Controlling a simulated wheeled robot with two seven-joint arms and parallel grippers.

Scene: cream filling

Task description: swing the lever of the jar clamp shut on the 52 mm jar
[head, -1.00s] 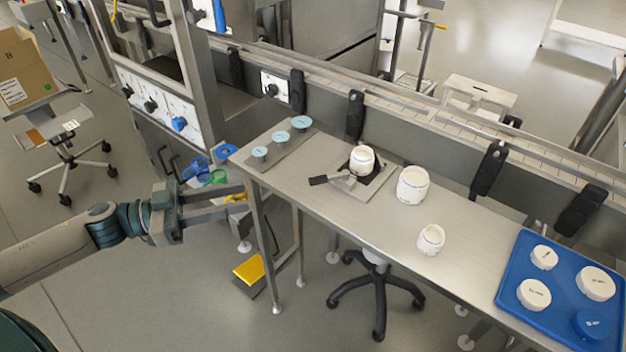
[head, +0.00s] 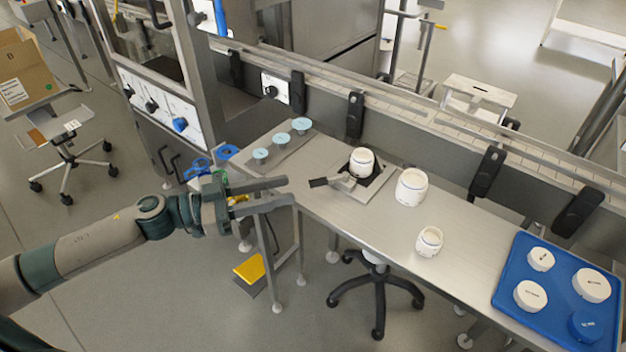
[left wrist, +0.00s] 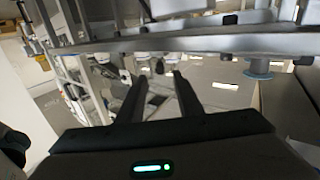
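The 52 mm jar is most likely the small white jar (head: 361,162) seated in the jar clamp (head: 384,178) on the table, though no size can be read. The clamp's lever (head: 319,182) has a dark handle that sticks out to the left of the jar. My left gripper (head: 288,191) is open and empty at the table's left front edge, left of the lever and apart from it. Its two fingers (left wrist: 158,98) also show apart in the left wrist view, with no jar or lever clearly visible there. My right gripper is not in view.
A larger white jar (head: 411,188) and a small one (head: 429,241) stand right of the clamp. Several pale blue discs (head: 281,139) stand on a plate at the table's left end. A blue tray (head: 513,274) holds lids at the right. A conveyor (head: 430,120) runs behind.

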